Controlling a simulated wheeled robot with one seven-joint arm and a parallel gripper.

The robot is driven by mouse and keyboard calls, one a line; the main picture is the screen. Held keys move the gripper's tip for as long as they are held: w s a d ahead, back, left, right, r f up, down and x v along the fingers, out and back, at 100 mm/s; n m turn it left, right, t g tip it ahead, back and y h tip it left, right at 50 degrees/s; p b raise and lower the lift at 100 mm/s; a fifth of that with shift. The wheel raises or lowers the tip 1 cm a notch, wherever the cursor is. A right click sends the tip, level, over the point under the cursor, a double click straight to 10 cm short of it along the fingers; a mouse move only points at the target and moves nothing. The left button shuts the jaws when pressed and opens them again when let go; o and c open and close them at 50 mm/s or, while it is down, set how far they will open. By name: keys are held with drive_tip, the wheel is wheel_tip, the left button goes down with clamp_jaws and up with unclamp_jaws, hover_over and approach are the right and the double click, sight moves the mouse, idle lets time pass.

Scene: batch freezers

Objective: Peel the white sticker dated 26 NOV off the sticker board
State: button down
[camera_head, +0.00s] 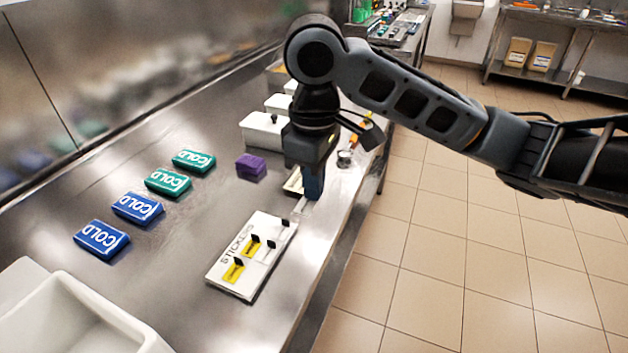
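The white sticker board (262,226), marked STICKERS, lies on the steel counter in the middle of the view. Two yellow stickers (235,271) with dark tabs show on its left part. Paler pieces with dark tabs, seemingly white stickers (268,252), show on its right part. The dates are too small to read, so I cannot tell which one says 26 NOV. My gripper (313,196) points down just beyond the board's far right end, apart from the stickers. Its fingers are seen side-on, and whether they are open is unclear.
Two blue and two green COLD packs (137,208) lie left on the counter (185,260). A purple block (251,167) and white tubs (262,132) stand behind the board. A white bin (75,320) is at near left. The counter's right edge drops to tiled floor.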

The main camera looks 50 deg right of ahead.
drive_tip(key=shift+r+p, duration=1.1)
drive_tip(key=shift+r, duration=0.15)
